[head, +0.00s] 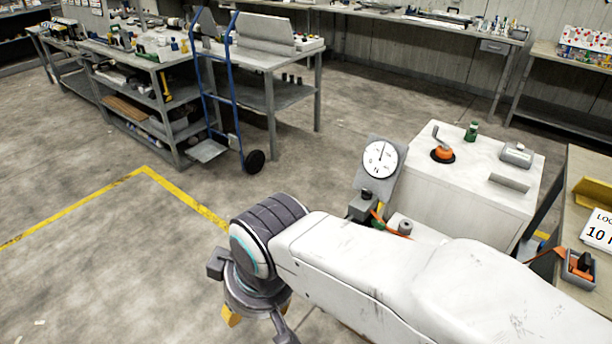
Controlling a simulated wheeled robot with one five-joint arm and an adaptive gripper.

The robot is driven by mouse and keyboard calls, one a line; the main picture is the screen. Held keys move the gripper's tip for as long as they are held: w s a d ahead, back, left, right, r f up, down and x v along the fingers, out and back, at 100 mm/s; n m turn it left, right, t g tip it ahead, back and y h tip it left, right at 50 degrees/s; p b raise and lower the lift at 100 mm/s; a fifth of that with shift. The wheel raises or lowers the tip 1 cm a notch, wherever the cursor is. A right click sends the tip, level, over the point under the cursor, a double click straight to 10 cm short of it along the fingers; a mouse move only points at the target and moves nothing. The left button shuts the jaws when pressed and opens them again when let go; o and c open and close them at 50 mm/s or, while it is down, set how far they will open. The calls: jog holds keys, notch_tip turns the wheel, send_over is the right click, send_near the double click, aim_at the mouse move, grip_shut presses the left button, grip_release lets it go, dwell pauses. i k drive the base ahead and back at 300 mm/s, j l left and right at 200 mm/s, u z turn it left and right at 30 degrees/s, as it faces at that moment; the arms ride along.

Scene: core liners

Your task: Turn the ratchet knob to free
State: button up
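A small grey ratchet unit (579,268) with a black and orange knob sits on the wooden bench at the right edge. An orange strap (546,256) runs from it to the left. Its knob's setting is too small to read. A round white dial gauge (380,158) on a grey plate stands left of the white cabinet. Below it, an orange strap (390,224) is partly hidden by my arm. My gripper (248,308) hangs over the floor at lower centre-left, well apart from the ratchet unit. Its fingertips are mostly hidden, so its opening is unclear.
A sign (600,231) stands on the right bench. A blue hand truck (232,100) stands by the back workbench. Floor on the left is clear.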

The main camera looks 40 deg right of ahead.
aim_at(366, 194)
jog(key=i+z, duration=0.2)
jog(key=i, duration=0.25)
jog(key=i+j+z, duration=0.2)
jog(key=i, duration=0.25)
jog(key=i+z, duration=0.2)
jog(key=i, duration=0.25)
jog(key=i+l+z, duration=0.15)
jog(key=i+z, duration=0.55)
jog(key=i, duration=0.2)
jog(key=i+j+z, duration=0.1)
jog(key=i+z, duration=0.2)
jog(key=i, duration=0.15)
jog(key=i+z, duration=0.1)
jog(key=i, duration=0.4)
